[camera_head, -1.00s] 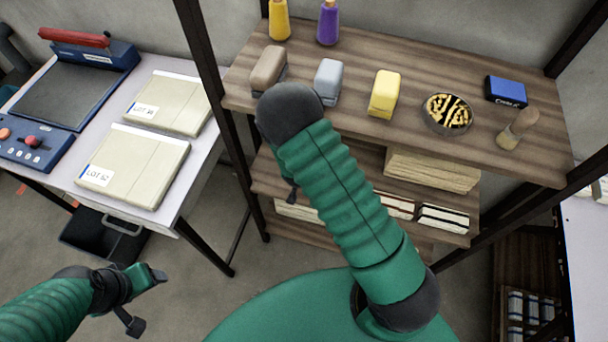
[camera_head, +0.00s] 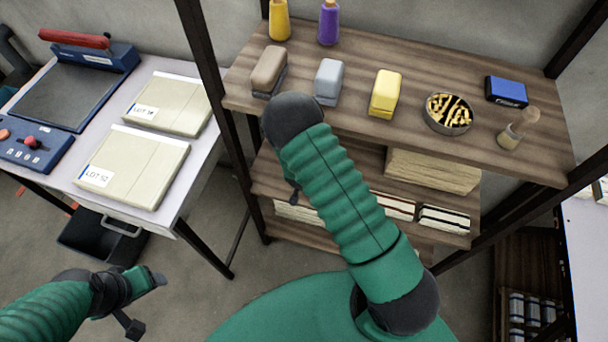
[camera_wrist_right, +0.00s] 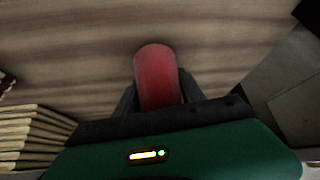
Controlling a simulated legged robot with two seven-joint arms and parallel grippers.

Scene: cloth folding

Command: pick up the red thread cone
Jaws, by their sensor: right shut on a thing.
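The red thread cone (camera_wrist_right: 156,72) shows in the right wrist view, with its rounded red end facing the camera. My right gripper (camera_wrist_right: 158,92) is shut on it, with a dark finger on each side. Behind the cone is a wood-grained shelf surface; I cannot tell whether the cone touches it. In the head view my right arm hides the cone and the right gripper. My left gripper (camera_head: 147,301) is open and empty over the floor at the lower left, its two fingers apart.
The shelf unit (camera_head: 420,90) holds a yellow cone (camera_head: 279,20), a purple cone (camera_head: 328,24), several blocks and a round tin (camera_head: 448,126) on top. Stacks of cloth (camera_head: 430,172) lie below. A dark upright post (camera_head: 212,90) stands beside the white table (camera_head: 185,180).

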